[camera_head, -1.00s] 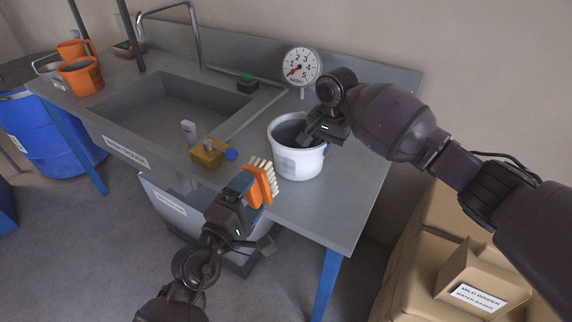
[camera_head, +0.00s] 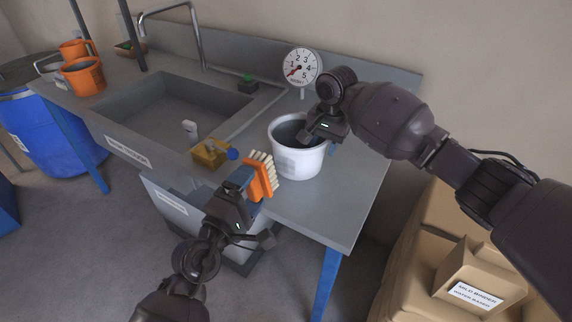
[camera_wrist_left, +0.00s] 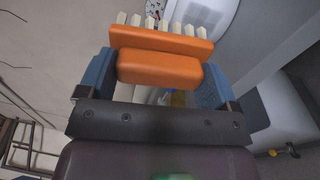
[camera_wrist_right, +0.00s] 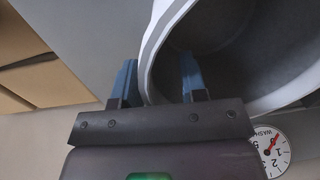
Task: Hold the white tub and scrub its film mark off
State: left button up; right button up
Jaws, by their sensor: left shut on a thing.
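The white tub (camera_head: 308,165) stands upright on the bench's right part. A greyish patch (camera_head: 287,163), apparently the film mark, shows on its side facing the brush. My left gripper (camera_head: 249,187) is shut on an orange brush (camera_head: 264,178), left of the tub; its pale bristles (camera_head: 262,165) point toward the tub, and I cannot tell whether they touch it. The brush also fills the left wrist view (camera_wrist_left: 160,67). My right gripper (camera_head: 318,134) is at the tub's rim. In the right wrist view its fingers (camera_wrist_right: 158,82) stand apart, with the tub wall (camera_wrist_right: 151,60) between them.
A sink basin (camera_head: 165,115) lies left of the tub, with a yellow block (camera_head: 208,154) at its front edge. A dial (camera_head: 302,66) stands behind the tub. Orange jugs (camera_head: 84,77) are at far left. Cardboard boxes (camera_head: 470,270) stand at right, below bench height.

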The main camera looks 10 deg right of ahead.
jog(key=shift+r, duration=0.1)
notch_tip(320, 180, up, 12)
jog(key=shift+s+d, duration=0.25)
jog(key=shift+d, duration=0.1)
pick_arm(q)
jog(key=shift+r, duration=0.1)
dwell(0.3)
jog(key=shift+m+t+h, duration=0.3)
jog(key=shift+m+h, duration=0.1)
jog(key=shift+r+p, duration=2.2)
jog(key=shift+r, duration=2.55)
pick_arm(e)
jog(key=r, duration=0.5)
jog(key=shift+s+d+r, duration=0.15)
jog(key=shift+d+r, duration=0.05)
jog(key=shift+r, duration=0.2)
pick_arm(q)
jog(key=shift+f, duration=0.1)
pick_arm(e)
jog(key=shift+f, duration=0.1)
